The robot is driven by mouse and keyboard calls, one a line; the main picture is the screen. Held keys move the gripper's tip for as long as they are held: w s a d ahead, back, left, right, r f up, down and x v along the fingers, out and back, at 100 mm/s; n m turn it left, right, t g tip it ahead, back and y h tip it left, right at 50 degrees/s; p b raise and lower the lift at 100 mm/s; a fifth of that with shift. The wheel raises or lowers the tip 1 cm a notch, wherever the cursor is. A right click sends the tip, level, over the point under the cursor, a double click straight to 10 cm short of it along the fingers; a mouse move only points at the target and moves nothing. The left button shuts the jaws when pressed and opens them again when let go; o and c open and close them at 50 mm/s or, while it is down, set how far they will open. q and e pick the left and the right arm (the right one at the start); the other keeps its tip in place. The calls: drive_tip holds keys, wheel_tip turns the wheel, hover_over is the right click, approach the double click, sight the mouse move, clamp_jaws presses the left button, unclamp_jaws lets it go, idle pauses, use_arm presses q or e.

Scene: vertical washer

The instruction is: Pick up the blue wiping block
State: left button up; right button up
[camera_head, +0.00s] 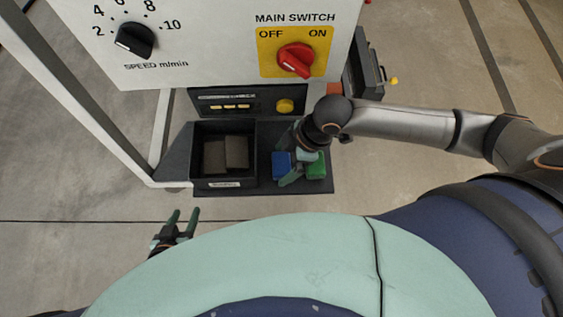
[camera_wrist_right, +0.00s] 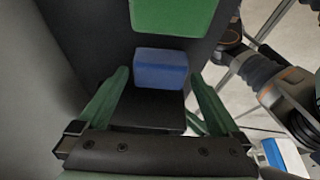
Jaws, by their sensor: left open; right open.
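The blue wiping block (camera_head: 281,165) sits on the dark shelf, right of the black bin and left of a green block (camera_head: 316,168). In the right wrist view the blue block (camera_wrist_right: 162,70) shows between the lines of the two green fingers, close to their tips, with a dark surface on its near side. My right gripper (camera_wrist_right: 158,77) is open; whether it touches the block I cannot tell. In the head view my right gripper (camera_head: 294,168) is over the blocks and partly hides them. My left gripper (camera_head: 184,214) is open and empty, low at the left, away from the shelf.
The black bin (camera_head: 192,177) holds brownish blocks. Behind is a panel with a yellow button (camera_head: 285,106), and above it the white machine front (camera_head: 215,40) with a dial and red switch. Open floor lies left of the shelf.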

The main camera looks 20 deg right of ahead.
drive_tip(key=c, duration=1.2)
drive_tip(key=shift+r, duration=0.1)
